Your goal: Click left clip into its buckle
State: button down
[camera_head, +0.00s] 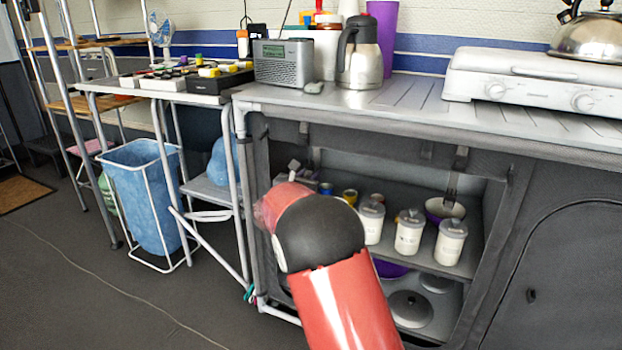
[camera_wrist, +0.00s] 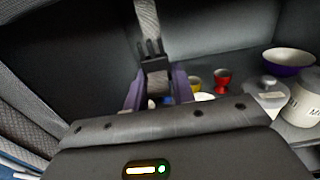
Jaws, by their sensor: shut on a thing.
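My gripper (camera_wrist: 156,80) shows in the wrist view with its two purple fingers on either side of a black clip (camera_wrist: 153,62). It is shut on this clip, whose prongs point up. A grey strap (camera_wrist: 147,18) hangs from above, and its lower end meets the prongs or passes behind them; I cannot tell which. No separate buckle body is clear here. In the head view my red arm covers most of the left front of the cabinet. A short left strap (camera_head: 303,130) shows under the top edge, and the left clip is not clear there.
The open cabinet's shelf holds white canisters (camera_head: 409,232) and a purple bowl (camera_head: 445,209). A right strap (camera_head: 460,160) hangs at its front. Small red (camera_wrist: 222,78) and yellow (camera_wrist: 194,83) cups stand behind my gripper. The counter (camera_head: 410,95) is above, and a table frame (camera_head: 241,190) stands left.

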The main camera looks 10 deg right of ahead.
jog(key=s+a+r+p, duration=0.2)
jog(key=s+r, duration=0.1)
jog(key=r, duration=0.4)
jog(key=shift+s+a+p, duration=0.15)
jog(key=shift+a+p, duration=0.05)
jog(key=shift+p, duration=0.15)
jog(key=shift+r, duration=0.15)
jog(key=c, duration=1.3)
grip_release()
jog(key=shift+r, duration=0.1)
jog(key=v, duration=0.8)
